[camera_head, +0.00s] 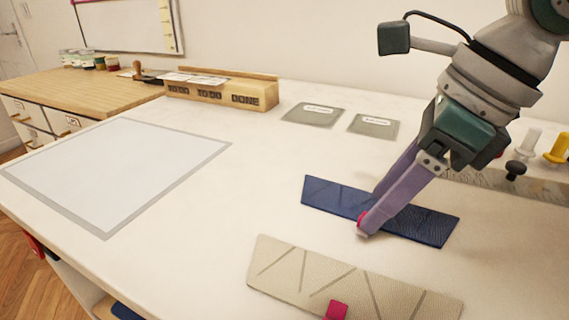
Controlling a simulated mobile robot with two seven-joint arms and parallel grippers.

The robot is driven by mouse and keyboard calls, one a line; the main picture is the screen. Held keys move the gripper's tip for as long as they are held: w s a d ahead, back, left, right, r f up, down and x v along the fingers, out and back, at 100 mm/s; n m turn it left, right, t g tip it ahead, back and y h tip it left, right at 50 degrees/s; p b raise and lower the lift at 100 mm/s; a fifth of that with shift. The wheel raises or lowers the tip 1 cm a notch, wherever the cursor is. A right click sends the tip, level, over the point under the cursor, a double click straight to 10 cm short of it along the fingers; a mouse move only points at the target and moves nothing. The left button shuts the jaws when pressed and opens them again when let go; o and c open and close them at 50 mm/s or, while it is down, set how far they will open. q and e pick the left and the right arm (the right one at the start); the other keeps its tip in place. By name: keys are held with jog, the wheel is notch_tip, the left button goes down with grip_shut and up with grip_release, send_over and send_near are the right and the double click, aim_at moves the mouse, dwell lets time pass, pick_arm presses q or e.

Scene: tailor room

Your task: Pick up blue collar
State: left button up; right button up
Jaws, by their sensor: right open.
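The blue collar (422,227) is a dark blue flat strip that lies on the white table, right of the middle. My right gripper (369,212) comes down from the upper right with its purple fingers at the collar's middle. The fingers are apart, one toward the far edge and one toward the near edge. The near finger hides part of the collar. A small pink piece shows at the near fingertip. I cannot tell whether the fingers touch the collar. My left gripper is not in view.
A beige strip (290,272) with a pink piece (337,310) lies in front. A grey-bordered white mat (108,230) lies left. Two grey cards (315,114) and a wooden TODO/DONE box (222,93) are behind. A ruler (490,184) and spools (528,142) are right. The table between mat and collar is clear.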

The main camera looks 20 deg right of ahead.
jog(key=shift+x, duration=1.2)
grip_shut()
